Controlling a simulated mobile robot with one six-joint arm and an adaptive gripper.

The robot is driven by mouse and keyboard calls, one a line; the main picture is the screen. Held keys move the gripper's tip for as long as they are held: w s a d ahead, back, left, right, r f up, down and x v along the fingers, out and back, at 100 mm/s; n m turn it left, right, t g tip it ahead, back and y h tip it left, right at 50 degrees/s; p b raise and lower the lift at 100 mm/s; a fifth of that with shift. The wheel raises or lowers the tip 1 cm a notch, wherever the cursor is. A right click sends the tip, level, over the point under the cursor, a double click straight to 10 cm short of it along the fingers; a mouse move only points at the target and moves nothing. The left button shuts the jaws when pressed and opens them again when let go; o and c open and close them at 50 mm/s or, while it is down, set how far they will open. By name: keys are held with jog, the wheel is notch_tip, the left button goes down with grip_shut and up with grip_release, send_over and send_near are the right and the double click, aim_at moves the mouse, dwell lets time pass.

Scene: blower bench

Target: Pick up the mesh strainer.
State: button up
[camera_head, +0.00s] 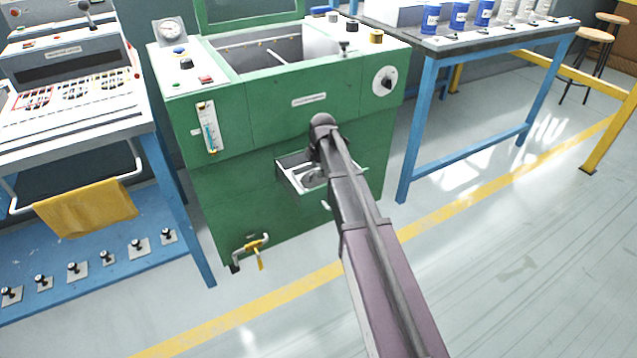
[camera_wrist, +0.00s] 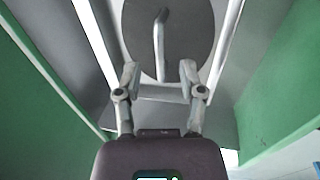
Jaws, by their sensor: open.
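A dark grey oval disc with a thin upright handle, which looks like the mesh strainer (camera_wrist: 185,35), lies in an open drawer. In the head view it shows only in part as a grey round shape (camera_head: 311,178), beside my arm. The mesh itself cannot be made out. My gripper (camera_wrist: 160,72) is open in the wrist view, its two fingertips apart at the disc's near edge. The handle stands ahead of the gap between them, and nothing is held. In the head view my arm hides the gripper.
The open drawer (camera_head: 290,181) sticks out from the front of a green machine (camera_head: 235,190). A yellow-handled tap (camera_head: 256,250) sits low on its left. A blue-framed bench with a yellow cloth (camera_head: 86,208) stands left, a blue-legged table (camera_head: 415,140) right. The floor in front is clear.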

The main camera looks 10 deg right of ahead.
jog(key=shift+w+f+b, duration=0.2)
jog(key=shift+f+b, duration=0.7)
jog(key=shift+f, duration=0.25)
grip_shut()
